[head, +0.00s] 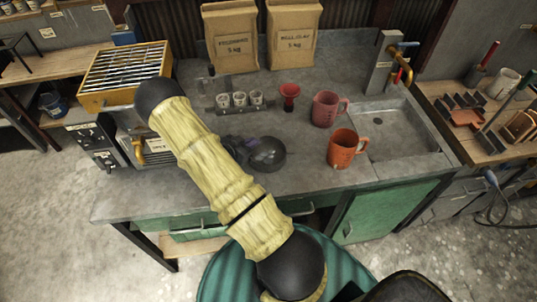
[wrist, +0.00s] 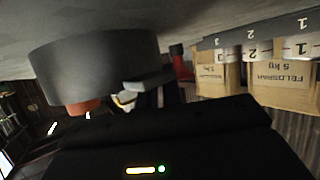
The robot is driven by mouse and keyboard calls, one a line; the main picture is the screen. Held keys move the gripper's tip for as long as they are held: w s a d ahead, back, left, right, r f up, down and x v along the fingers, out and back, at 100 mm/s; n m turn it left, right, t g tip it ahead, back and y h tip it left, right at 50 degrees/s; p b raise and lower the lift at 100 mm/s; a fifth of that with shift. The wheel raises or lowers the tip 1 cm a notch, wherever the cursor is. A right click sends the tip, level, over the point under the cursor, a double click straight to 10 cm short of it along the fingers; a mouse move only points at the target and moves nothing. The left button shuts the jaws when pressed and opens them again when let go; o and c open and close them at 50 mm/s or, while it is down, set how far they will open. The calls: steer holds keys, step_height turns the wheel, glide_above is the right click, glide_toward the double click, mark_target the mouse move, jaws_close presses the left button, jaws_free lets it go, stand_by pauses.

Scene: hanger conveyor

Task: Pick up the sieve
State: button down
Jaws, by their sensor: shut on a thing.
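The sieve (head: 268,154) is a dark, round, shallow-walled piece over the middle of the grey counter in the head view. In the wrist view, which is upside down, its dark grey wall (wrist: 95,62) fills the left part. My gripper (head: 243,148) is shut on the sieve at its left side. The fingers (wrist: 152,82) show at the near edge of the sieve in the wrist view. My arm hides part of the gripper. I cannot tell whether the sieve touches the counter.
An orange mug (head: 342,150) stands right of the sieve, with a pink jug (head: 325,109) and red funnel (head: 289,94) behind. A rack of small cups (head: 239,100) and two paper bags (head: 231,40) stand further back. A sink (head: 385,130) is at right, a grill-topped oven (head: 122,70) at left.

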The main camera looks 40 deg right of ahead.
steer(key=shift+a, duration=0.1)
step_height(320, 180, up, 10)
steer(key=b, duration=0.1)
steer(key=shift+b, duration=0.35)
stand_by(0.3)
stand_by(0.7)
